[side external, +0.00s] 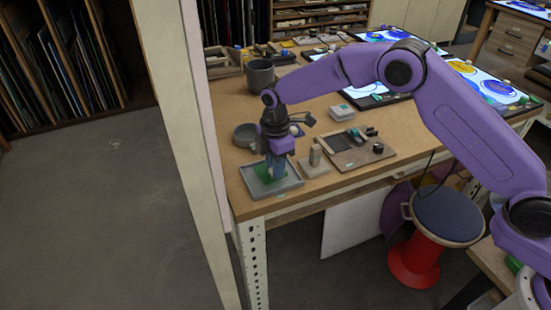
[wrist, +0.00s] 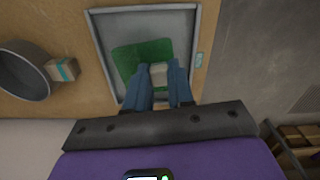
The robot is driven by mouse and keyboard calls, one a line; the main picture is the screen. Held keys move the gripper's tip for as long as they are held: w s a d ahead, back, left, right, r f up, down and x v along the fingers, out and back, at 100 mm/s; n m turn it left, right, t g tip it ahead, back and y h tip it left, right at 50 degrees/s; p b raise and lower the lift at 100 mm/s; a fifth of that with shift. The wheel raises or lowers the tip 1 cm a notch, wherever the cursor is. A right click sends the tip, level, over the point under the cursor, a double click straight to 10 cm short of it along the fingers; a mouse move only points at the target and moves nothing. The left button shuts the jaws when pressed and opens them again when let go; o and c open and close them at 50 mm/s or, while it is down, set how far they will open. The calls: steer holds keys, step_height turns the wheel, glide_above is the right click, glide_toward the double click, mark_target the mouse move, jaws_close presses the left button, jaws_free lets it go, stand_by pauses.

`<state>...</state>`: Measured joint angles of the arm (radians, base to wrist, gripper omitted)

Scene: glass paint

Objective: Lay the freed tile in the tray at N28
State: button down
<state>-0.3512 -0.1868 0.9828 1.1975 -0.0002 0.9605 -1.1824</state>
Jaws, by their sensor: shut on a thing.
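My gripper (side external: 275,171) points down over the shallow grey tray (side external: 292,184) near the table's front left corner. In the wrist view, its blue fingers (wrist: 158,82) are closed on a small pale block (wrist: 158,70). A flat green tile (wrist: 127,61) lies beneath or just beyond the block, within the tray's rim (wrist: 197,30). The green tile also shows in the side view (side external: 262,171), partly hidden by the fingers. I cannot tell whether the pale block is joined to the tile, or whether the tile touches the tray floor. A small teal label (wrist: 199,60) sits on the tray's right rim.
A grey round bowl (wrist: 24,72) and a small box with a teal stripe (wrist: 62,69) stand beside the tray.

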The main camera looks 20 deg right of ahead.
steer(key=shift+f, duration=0.65)
stand_by(2.1)
steer(key=c, duration=0.9)
jaws_free()
step_height(320, 180, up, 17)
steer(key=shift+r, duration=0.2)
steer(key=s+d+r+m, duration=0.15)
steer(key=s+d, duration=0.35)
steer(key=s, duration=0.5)
steer(key=s+d+r+m, duration=0.1)
steer(key=s+d+m, duration=0.25)
steer(key=s, duration=0.65)
steer(key=s+d+f+m, duration=0.2)
steer(key=s+d+f, duration=0.2)
steer(key=s+d, duration=1.2)
steer(key=s, duration=0.2)
steer(key=shift+s+f, duration=0.2)
steer(key=shift+s, duration=0.1)
